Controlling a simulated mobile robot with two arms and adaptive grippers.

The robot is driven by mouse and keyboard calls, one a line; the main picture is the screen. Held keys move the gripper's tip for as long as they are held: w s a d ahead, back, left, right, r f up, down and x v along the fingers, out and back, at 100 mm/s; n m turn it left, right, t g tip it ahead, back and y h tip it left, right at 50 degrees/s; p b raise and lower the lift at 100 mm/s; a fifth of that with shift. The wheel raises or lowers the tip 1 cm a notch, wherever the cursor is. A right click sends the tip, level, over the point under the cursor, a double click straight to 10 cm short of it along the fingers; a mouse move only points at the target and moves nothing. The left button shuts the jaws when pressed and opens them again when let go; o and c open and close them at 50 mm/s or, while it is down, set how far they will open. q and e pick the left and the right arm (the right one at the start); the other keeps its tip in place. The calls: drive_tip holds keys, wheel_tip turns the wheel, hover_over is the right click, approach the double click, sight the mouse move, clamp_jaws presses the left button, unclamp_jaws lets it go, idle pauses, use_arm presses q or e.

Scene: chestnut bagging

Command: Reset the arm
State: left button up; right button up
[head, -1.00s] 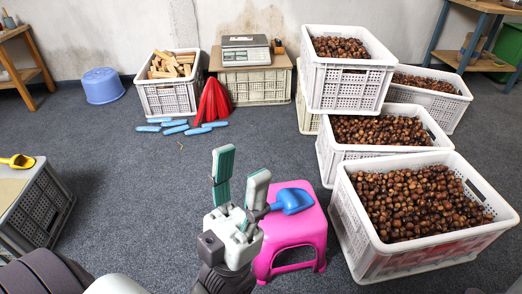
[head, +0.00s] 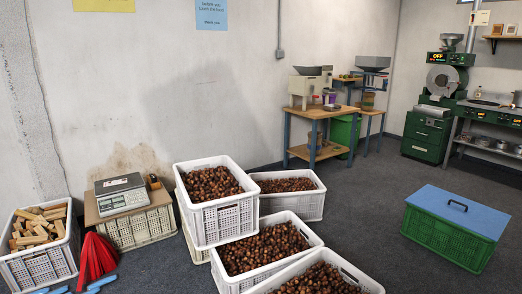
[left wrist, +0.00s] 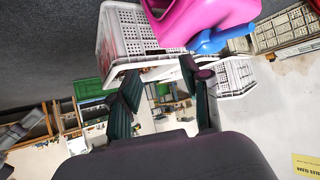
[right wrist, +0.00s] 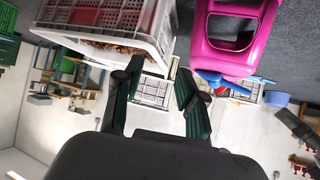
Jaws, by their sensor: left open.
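Neither gripper shows in the head view. In the left wrist view my left gripper (left wrist: 160,78) has its two dark green fingers apart, with nothing between them. A pink stool (left wrist: 205,18) and a blue scoop (left wrist: 212,43) lie beyond its fingertips, at the top of that picture. In the right wrist view my right gripper (right wrist: 159,72) also has its fingers apart and empty. The pink stool (right wrist: 235,58) shows upper right there, and a white crate with chestnuts (right wrist: 112,22) upper left. Both wrist pictures look upside down.
White crates of chestnuts (head: 203,235) stand at the lower middle. A scale (head: 120,196) sits on a board-topped crate beside a crate of wood blocks (head: 20,270). A green crate with a blue lid (head: 450,245) stands right. Floor between them is clear.

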use_arm(q)
drive_tip(key=s+a+f+g+y+p, duration=0.1)
drive_tip(key=s+a+f+g+p, duration=0.1)
drive_tip(key=s, duration=0.7)
drive_tip(key=s+a+f+g+y+p, duration=0.1)
drive_tip(key=s+a+g+p, duration=0.2)
drive_tip(key=s, duration=0.6)
drive_tip(key=s+a+f+g+p, duration=0.2)
drive_tip(key=s+g+p, duration=0.1)
drive_tip(key=s, duration=0.7)
drive_tip(key=shift+a+f+g+y+p, duration=0.35)
drive_tip(key=shift+a+g+y, duration=0.05)
drive_tip(key=shift+g, duration=0.5)
use_arm(e)
drive_tip(key=s+d+f+g+h, duration=0.1)
drive_tip(key=s+d+f+g, duration=0.1)
drive_tip(key=s, duration=0.7)
drive_tip(key=s+d+f+g+h, duration=0.1)
drive_tip(key=s+d+g, duration=0.2)
drive_tip(key=s, duration=0.6)
drive_tip(key=s+d+f+g, duration=0.2)
drive_tip(key=s+g, duration=0.2)
drive_tip(key=s, duration=0.6)
drive_tip(key=shift+d+f+g+h, duration=0.35)
drive_tip(key=shift+d+g+h, duration=0.05)
